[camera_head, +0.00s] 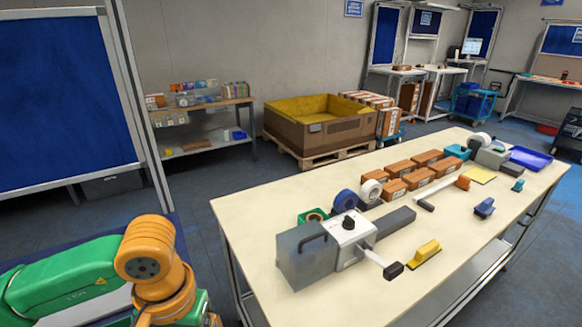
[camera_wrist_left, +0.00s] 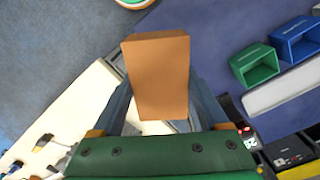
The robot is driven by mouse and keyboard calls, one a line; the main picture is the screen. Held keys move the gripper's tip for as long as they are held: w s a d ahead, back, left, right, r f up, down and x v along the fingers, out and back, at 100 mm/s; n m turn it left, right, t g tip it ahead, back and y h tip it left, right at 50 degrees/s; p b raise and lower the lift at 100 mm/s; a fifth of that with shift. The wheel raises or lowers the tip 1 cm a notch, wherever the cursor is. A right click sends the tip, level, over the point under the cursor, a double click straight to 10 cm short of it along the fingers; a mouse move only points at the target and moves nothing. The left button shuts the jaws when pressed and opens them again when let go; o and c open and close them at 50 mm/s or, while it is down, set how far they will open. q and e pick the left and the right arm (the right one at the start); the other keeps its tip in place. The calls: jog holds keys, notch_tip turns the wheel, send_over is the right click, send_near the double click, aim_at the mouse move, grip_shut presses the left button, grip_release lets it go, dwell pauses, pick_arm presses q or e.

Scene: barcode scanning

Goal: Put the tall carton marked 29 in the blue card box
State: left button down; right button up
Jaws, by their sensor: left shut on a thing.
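In the left wrist view my left gripper (camera_wrist_left: 160,112) is shut on a plain brown carton (camera_wrist_left: 157,70), which stands out between the two fingers. No number shows on the face in view, so I cannot read its mark. A blue open box (camera_wrist_left: 297,42) with light lettering is at the upper right, apart from the carton. In the head view only my green and orange left arm shows at the lower left; its gripper is out of frame. My right gripper is in neither view.
A green open box (camera_wrist_left: 254,64) stands beside the blue one, with a pale bar (camera_wrist_left: 285,90) just below them. Dark items with a small number label (camera_wrist_left: 249,141) are at the lower right. In the head view a cream table (camera_head: 260,213) carries tools, tape rolls and several brown cartons (camera_head: 408,172).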

pick_arm(q)
jog(key=shift+d, duration=0.1)
jog(key=w+d+r+m+t, duration=0.2)
jog(key=w+d+r+t, duration=0.25)
jog(key=w+d, duration=0.6)
jog(key=w+a+n+t, duration=0.1)
jog(key=w+a+t, duration=0.25)
jog(key=a, duration=0.55)
jog(key=w+a+n+t, duration=0.1)
jog(key=w+a+t, duration=0.25)
jog(key=a, duration=0.55)
jog(key=s+a+n+t+y, duration=0.2)
jog(key=s+a+t, duration=0.1)
jog(key=a, duration=1)
jog(key=s+a+f+n+y, duration=0.2)
jog(key=s+a+f+y, duration=0.25)
jog(key=s, duration=0.35)
jog(key=s+a+f+n+y, duration=0.2)
jog(key=s+a+f+y, duration=0.1)
jog(key=s+a, duration=0.4)
jog(key=shift+t, duration=0.45)
jog(key=shift+s+d+f, duration=0.15)
jog(key=shift+d+f, duration=0.05)
jog(key=shift+f, duration=1.45)
jog(key=shift+s+d+f, duration=0.1)
jog(key=shift+d+f, duration=0.05)
jog(key=shift+f, duration=1.45)
